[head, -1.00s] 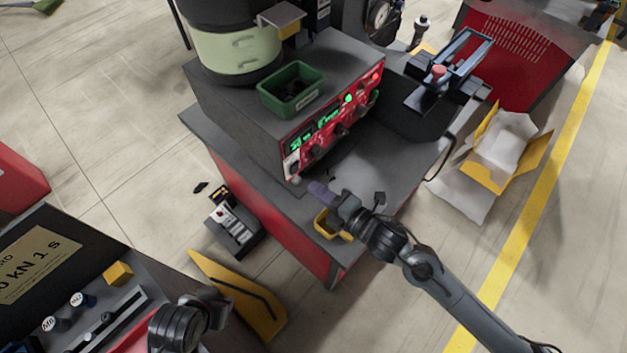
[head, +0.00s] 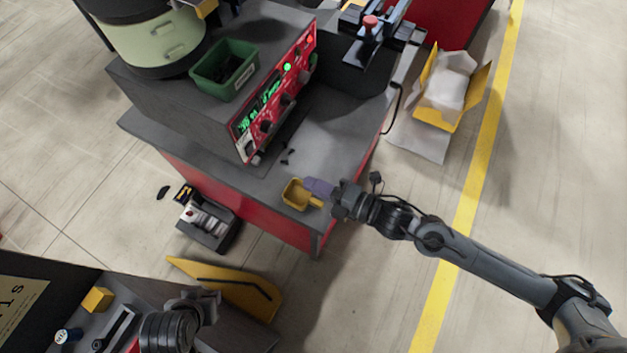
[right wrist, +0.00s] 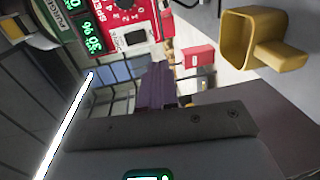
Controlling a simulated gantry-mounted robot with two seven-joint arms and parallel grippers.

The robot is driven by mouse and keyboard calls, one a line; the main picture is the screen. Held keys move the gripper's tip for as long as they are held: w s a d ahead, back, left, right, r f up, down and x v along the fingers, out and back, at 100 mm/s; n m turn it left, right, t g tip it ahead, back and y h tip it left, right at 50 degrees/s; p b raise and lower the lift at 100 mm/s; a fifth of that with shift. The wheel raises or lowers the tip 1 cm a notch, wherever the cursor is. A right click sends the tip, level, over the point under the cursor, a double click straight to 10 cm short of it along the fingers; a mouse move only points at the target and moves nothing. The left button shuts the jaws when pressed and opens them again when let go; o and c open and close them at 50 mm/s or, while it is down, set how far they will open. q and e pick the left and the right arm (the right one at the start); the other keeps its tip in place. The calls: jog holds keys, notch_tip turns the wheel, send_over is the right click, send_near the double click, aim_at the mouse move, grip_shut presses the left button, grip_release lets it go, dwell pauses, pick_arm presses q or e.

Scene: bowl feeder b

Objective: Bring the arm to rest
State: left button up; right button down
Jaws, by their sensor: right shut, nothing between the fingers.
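My right gripper (head: 319,187) has purple fingers. They are shut and empty, just right of a small yellow bin (head: 293,195) at the front corner of the grey bench in the head view. I cannot tell if they touch the bin. In the right wrist view the fingers (right wrist: 158,84) point toward the red control panel (right wrist: 122,20), and the yellow bin (right wrist: 240,40) is at upper right, apart from them in the picture. My right arm reaches in from the lower right. My left gripper (head: 205,303) is at the lower left; its fingers are unclear.
The bench (head: 335,140) carries a red-fronted controller (head: 277,95), a green tray (head: 224,66) and small dark parts (head: 287,157). A black clamp device (head: 372,45) stands at the back. An open yellow box (head: 432,115) is on the right.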

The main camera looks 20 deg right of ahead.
jog(key=s+a+m+t+h, duration=0.1)
jog(key=s+a+m, duration=0.2)
jog(key=s+m, duration=0.15)
jog(key=s+d+f+m+g+h, duration=0.5)
jog(key=d+m, duration=0.3)
jog(key=m, duration=0.3)
jog(key=s+d+f+m+g+h, duration=0.35)
jog(key=s+d+m+h, duration=0.25)
jog(key=s+d+m, duration=0.3)
notch_tip(320, 180, up, 33)
jog(key=w+p, duration=0.1)
jog(key=p, duration=3.2)
jog(key=shift+w+a+r+m, duration=0.2)
jog(key=shift+a+m, duration=0.1)
jog(key=shift+m, duration=0.15)
